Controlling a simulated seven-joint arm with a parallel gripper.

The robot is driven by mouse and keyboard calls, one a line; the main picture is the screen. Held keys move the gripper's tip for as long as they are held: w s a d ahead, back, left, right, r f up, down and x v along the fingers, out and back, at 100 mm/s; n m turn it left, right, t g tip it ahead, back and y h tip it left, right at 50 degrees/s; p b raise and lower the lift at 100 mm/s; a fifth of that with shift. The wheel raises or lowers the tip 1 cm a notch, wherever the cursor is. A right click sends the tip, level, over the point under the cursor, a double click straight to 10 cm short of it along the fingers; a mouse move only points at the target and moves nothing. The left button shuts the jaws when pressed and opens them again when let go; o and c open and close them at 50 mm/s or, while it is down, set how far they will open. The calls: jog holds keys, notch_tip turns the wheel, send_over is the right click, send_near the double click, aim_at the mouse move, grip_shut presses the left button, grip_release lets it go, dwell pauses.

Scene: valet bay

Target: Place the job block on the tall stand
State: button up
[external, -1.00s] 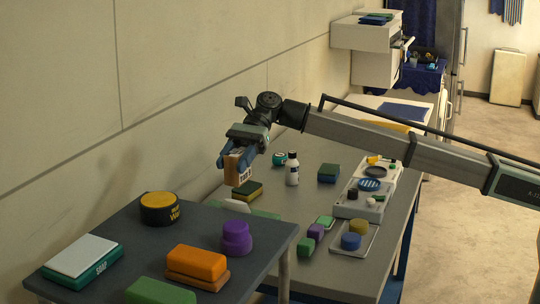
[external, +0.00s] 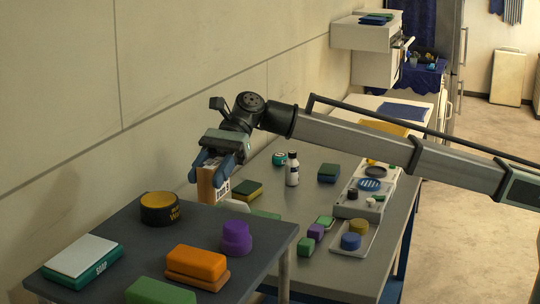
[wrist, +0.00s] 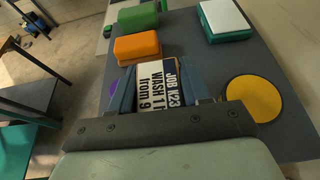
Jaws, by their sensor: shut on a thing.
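My gripper (external: 211,172) is shut on the job block (external: 214,188), a tan block with a white printed label. Its label reads "JOB K23 WASH 1 from 9" in the wrist view (wrist: 158,84). The block is held upright at the far edge of a dark-topped stand (external: 120,222), which looks higher than the grey bench and is likely the tall stand. The stand's dark top (wrist: 195,50) also shows beyond the block in the wrist view. I cannot tell the gap between block and top.
On the dark top are a yellow-lidded wax tin (external: 160,209), a purple knobbed piece (external: 236,237), an orange block (external: 197,263), a green block (external: 158,292) and a white-topped teal box (external: 82,257). Bare room lies between them. A white bottle (external: 292,170) stands on the grey bench.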

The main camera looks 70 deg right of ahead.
aim_at(211, 201)
jog(key=shift+f, duration=3.3)
jog(key=o, duration=1.1)
jog(key=shift+f, duration=0.1)
jog(key=shift+d, duration=0.15)
jog(key=v, duration=1.2)
